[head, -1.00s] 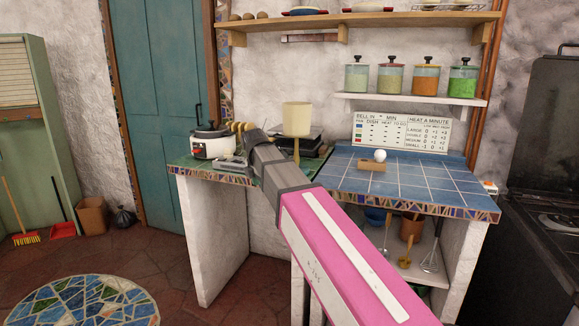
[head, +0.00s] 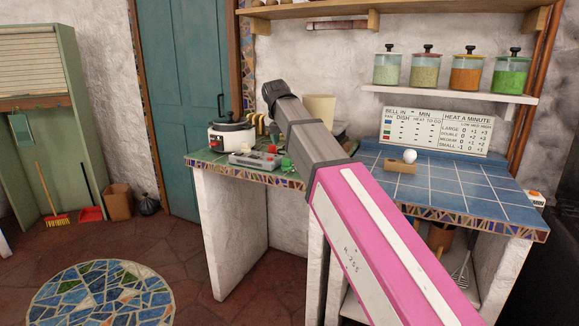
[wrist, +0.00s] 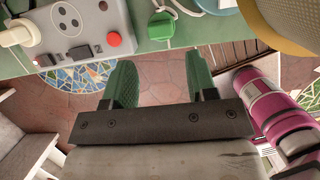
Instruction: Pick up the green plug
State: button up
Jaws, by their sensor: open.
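The green plug (wrist: 161,24) lies on the green counter top near its edge, right of a grey socket box (wrist: 75,28) in the wrist view. In the head view the green plug (head: 286,163) shows small beside my arm, at the right end of the socket box (head: 255,160). My gripper (wrist: 160,64) is open and empty. Its two green fingers point toward the counter edge, with the plug ahead of the gap between them and apart from both.
A white plug (wrist: 15,32) sits at the socket box's left end. A white cooker (head: 231,137) stands at the counter's back left. A cream lamp (head: 319,108) is partly behind my arm. A blue tiled counter (head: 460,190) lies to the right, holding a wooden block with a white ball.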

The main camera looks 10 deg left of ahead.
aim_at(286, 159)
jog(key=x, duration=1)
jog(key=shift+f, duration=0.25)
jog(key=c, duration=0.5)
